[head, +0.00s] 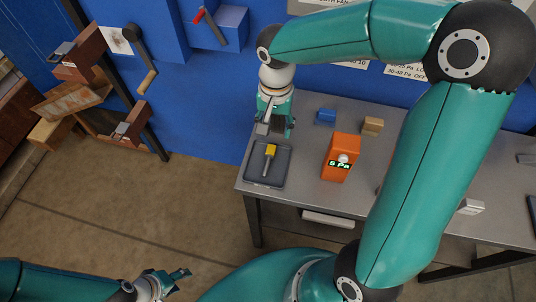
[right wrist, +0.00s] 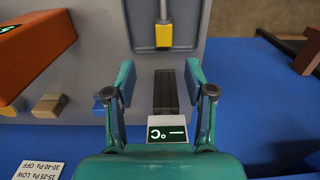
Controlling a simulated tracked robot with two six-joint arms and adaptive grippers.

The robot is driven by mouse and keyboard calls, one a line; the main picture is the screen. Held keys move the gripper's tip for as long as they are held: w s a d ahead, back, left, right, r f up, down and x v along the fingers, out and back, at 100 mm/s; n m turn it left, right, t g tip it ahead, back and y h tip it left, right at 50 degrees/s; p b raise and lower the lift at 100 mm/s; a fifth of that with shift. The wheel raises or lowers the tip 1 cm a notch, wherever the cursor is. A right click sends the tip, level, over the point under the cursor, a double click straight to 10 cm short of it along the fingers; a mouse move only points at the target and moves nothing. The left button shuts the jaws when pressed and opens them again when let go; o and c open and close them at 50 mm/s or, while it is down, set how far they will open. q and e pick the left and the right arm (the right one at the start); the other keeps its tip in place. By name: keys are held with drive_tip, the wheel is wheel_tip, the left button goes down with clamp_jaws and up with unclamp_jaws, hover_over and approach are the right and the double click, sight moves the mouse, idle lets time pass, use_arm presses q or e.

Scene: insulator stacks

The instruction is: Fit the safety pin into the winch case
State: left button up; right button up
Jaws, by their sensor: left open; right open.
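The safety pin, with a yellow head (head: 270,150) and a grey shaft, lies in a dark shallow tray (head: 250,178) on the grey table. Its yellow head also shows in the right wrist view (right wrist: 163,37). My right gripper (head: 274,128) is open and empty, just behind the pin; the yellow head is beyond its fingertips in the right wrist view (right wrist: 165,75). My left gripper (head: 180,275) is open and empty, low over the floor. A crank with a wooden handle (head: 147,82) is at the upper left; I cannot tell which housing is the winch case.
An orange gauge box (head: 341,158) reading 5 Pa stands right of the tray. Blue (head: 326,117) and tan (head: 372,126) blocks are behind it. A dark strip with a small °C display (right wrist: 168,133) lies between my right fingers in the wrist view. Brown boxes (head: 84,57) are at left.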

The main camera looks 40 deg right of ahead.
sight(271, 149)
wheel_tip(271, 149, down, 3)
drive_tip(key=shift+s+f, duration=0.1)
drive_tip(key=shift+a+f, duration=0.15)
drive_tip(key=shift+f, duration=0.75)
drive_tip(key=shift+a+f, duration=0.2)
drive_tip(key=shift+f, duration=0.7)
drive_tip(key=shift+a+f, duration=0.15)
drive_tip(key=shift+f, duration=0.75)
clamp_jaws()
